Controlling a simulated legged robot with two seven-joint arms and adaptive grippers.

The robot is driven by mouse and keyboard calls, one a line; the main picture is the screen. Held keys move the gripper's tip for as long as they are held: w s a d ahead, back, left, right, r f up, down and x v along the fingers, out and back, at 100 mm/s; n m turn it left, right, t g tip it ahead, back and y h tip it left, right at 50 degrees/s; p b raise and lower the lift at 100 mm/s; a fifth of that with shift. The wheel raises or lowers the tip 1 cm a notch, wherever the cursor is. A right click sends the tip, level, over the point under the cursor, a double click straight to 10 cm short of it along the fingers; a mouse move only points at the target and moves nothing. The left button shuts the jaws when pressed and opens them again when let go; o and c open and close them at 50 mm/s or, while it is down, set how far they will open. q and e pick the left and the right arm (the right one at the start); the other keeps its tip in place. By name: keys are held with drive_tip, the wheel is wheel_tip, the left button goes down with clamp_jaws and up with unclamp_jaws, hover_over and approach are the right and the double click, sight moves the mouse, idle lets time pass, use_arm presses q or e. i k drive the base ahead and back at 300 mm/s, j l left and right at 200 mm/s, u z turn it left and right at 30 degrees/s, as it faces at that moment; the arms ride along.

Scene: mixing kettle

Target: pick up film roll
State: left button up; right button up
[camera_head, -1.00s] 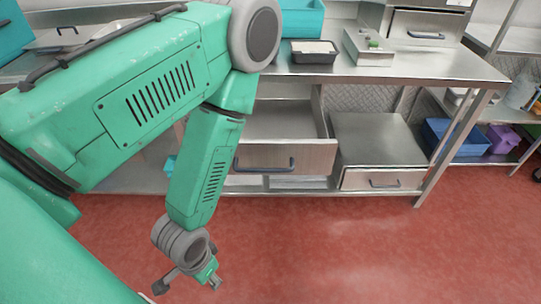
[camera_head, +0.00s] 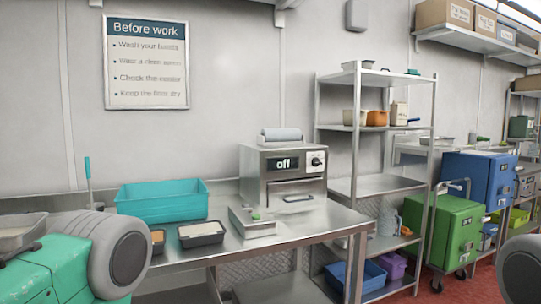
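A pale blue-grey roll (camera_head: 281,134), which looks like the film roll, lies on top of a steel box-shaped machine (camera_head: 283,172) at the back of the steel table. The machine has a display reading "off" and a knob. My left arm shows only as a green and grey part at the lower left, short of the table's trays. A grey rounded part of mine shows at the lower right edge. Neither gripper is in view.
The steel table (camera_head: 305,226) holds a teal bin (camera_head: 162,201), a black tray (camera_head: 201,233) and a small scale-like steel device (camera_head: 252,222). A steel shelf rack (camera_head: 376,184) stands to the right, with a green cabinet (camera_head: 444,231) and a blue cabinet (camera_head: 479,180) beyond it.

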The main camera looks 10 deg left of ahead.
sight(270, 134)
drive_tip(key=i+l, duration=0.75)
drive_tip(key=l+u, duration=0.05)
drive_tip(key=l, duration=0.05)
